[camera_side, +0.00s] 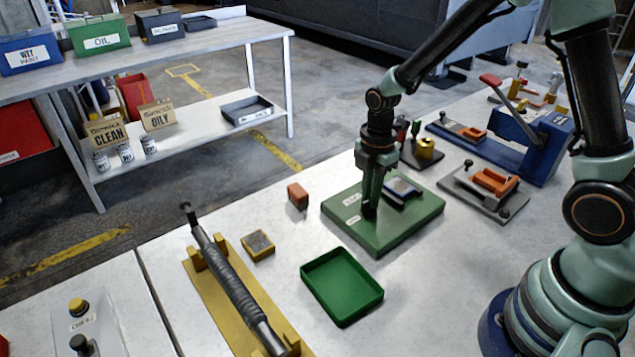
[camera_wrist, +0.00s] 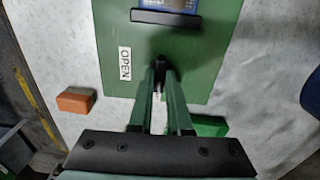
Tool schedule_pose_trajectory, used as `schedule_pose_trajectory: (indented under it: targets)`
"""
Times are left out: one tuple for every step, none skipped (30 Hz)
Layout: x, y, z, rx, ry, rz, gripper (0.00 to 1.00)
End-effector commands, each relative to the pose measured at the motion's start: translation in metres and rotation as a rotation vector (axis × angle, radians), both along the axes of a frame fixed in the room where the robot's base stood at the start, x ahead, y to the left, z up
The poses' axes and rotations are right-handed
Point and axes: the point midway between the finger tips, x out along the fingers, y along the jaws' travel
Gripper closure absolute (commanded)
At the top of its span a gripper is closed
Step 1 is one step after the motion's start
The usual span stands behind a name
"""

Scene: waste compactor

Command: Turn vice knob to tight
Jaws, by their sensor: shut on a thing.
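A green board (camera_side: 405,228) lies on the white table, and it fills the upper middle of the wrist view (camera_wrist: 205,60). A dark clamp piece with a blue part (camera_side: 402,190) sits on it. My gripper (camera_side: 369,211) points down over the board's left part and is shut on the vice knob. In the wrist view my gripper's fingertips (camera_wrist: 160,66) meet at a small dark piece, right of a white OPEN label (camera_wrist: 125,63). The knob is mostly hidden by the fingers, so its turn angle cannot be told. Another white label shows partly between the fingers.
An orange-brown block (camera_side: 297,195) and a green tray (camera_side: 338,288) lie near the board. A yellow fixture with a grey ribbed rod (camera_side: 235,280) is at front left. A blue press (camera_side: 530,140) and an orange-topped fixture (camera_side: 490,185) stand to the right.

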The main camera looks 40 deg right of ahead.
Motion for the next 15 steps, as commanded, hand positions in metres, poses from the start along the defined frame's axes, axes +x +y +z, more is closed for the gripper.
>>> schedule_pose_trajectory:
  targets:
    - [0.0002, 0.0002, 0.0014, 0.0, 0.0, 0.003, 1.0]
    - [0.0002, 0.0002, 0.0014, 0.0, 0.0, 0.003, 1.0]
    - [0.0002, 0.0002, 0.0014, 0.0, 0.0, 0.003, 1.0]
    - [0.0002, 0.0002, 0.0014, 0.0, 0.0, 0.003, 1.0]
    - [0.0002, 0.0002, 0.0014, 0.0, 0.0, 0.003, 1.0]
    - [0.0002, 0.0003, 0.0014, 0.0, 0.0, 0.003, 1.0]
    - [0.0002, 0.0003, 0.0014, 0.0, 0.0, 0.003, 1.0]
    - [0.0002, 0.0003, 0.0014, 0.0, 0.0, 0.003, 1.0]
    - [0.0002, 0.0003, 0.0014, 0.0, 0.0, 0.003, 0.72]
    - [0.0002, 0.0003, 0.0013, 0.0, 0.0, 0.003, 0.61]
    - [0.0002, 0.0003, 0.0012, 0.0, 0.0, 0.003, 0.54]
    - [0.0002, 0.0002, 0.0011, 0.0, 0.0, 0.003, 0.54]
    - [0.0002, 0.0002, 0.001, 0.0, 0.0, 0.002, 0.54]
    - [0.0002, 0.0002, 0.0009, 0.0, 0.0, 0.002, 0.54]
    - [0.0001, 0.0002, 0.0008, 0.0, 0.0, 0.002, 0.54]
